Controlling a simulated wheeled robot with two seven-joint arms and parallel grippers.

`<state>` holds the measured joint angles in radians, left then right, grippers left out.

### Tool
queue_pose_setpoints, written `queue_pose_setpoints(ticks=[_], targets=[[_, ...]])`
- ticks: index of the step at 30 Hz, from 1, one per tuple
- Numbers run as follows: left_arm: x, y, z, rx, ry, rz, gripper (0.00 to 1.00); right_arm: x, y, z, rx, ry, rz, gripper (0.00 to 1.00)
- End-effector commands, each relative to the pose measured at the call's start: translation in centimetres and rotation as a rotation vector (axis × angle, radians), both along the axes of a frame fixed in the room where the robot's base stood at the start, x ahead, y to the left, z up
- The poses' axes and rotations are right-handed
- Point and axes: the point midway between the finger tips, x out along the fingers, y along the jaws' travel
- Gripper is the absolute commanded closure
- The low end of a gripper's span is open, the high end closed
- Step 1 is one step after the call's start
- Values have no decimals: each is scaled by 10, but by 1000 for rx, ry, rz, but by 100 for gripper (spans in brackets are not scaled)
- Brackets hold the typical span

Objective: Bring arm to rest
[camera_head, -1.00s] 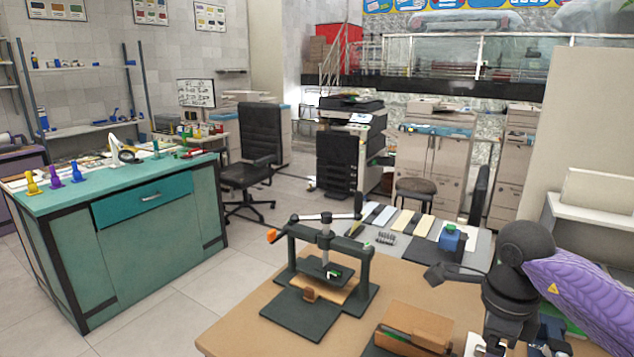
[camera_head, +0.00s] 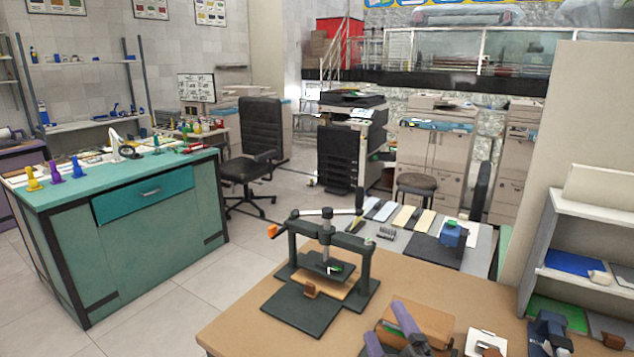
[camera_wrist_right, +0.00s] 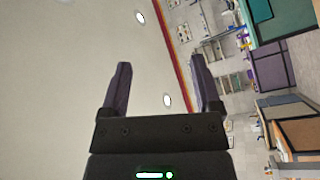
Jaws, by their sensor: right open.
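My right gripper (camera_head: 386,322) is at the bottom edge of the head view, in front of the wooden box on the brown table. Its two purple fingers point upward and are apart. The right wrist view also shows this gripper (camera_wrist_right: 160,62), with its fingers spread and nothing between them. That view looks past the fingers at a pale ceiling or wall, with the room turned sideways. Most of my right arm is outside the head view. My left gripper does not show.
A dark press (camera_head: 325,262) stands on the brown table (camera_head: 240,325). A brown wooden box (camera_head: 425,322) is at the front. A blue device (camera_head: 452,236) sits behind on a grey table. A white shelf unit (camera_head: 545,225) stands at right. A green-topped workbench (camera_head: 150,220) is at left.

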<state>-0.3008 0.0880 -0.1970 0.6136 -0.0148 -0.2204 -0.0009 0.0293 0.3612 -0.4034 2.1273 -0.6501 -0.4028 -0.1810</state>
Motion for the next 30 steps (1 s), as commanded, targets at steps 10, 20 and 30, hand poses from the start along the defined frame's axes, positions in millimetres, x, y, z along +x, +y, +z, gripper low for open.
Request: queue_pose_setpoints(ticks=[10,20,30], targets=[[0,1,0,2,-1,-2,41,-134,-60,-159,591,1030,-537,19],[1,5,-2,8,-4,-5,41,-220,-53,-233,700,1476,-723,19],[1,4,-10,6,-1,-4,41,-251,-58,-382,645,1553,-756,19]])
